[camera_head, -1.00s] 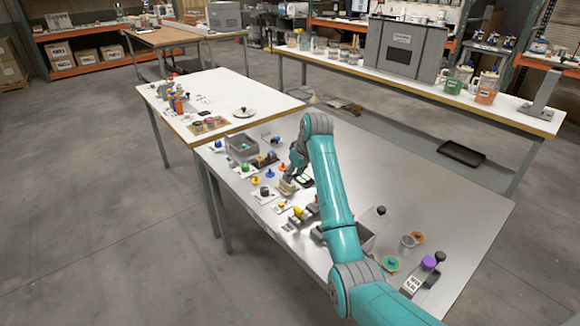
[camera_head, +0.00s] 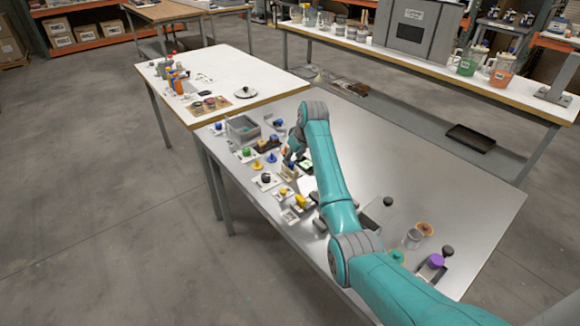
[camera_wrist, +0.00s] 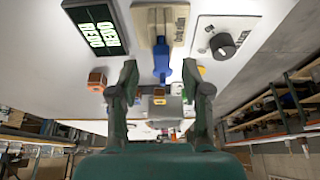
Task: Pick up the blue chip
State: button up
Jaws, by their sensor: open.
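A blue piece (camera_wrist: 161,60) stands out in the upper middle of the wrist view, against a tan labelled block (camera_wrist: 160,22). It is likely the blue chip, but its shape is hard to make out. My gripper (camera_wrist: 159,76) is open, with one finger to the left and one to the right of the blue piece in the picture. I see no contact with it. In the head view, my gripper (camera_head: 291,157) is low over the left part of the metal table, largely hidden by my arm. A small blue piece (camera_head: 273,158) shows just left of it.
A dark panel with green lettering (camera_wrist: 95,29) and a white knob box (camera_wrist: 224,42) flank the tan block. In the head view, a grey bin (camera_head: 242,128), a yellow piece (camera_head: 257,165) and other small items crowd the table's left side. The metal table's right part (camera_head: 440,205) is mostly bare.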

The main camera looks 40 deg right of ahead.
aim_at(290, 168)
jog(key=shift+x, duration=1.5)
jog(key=shift+c, duration=0.3)
grip_shut()
jog(key=shift+r, duration=0.1)
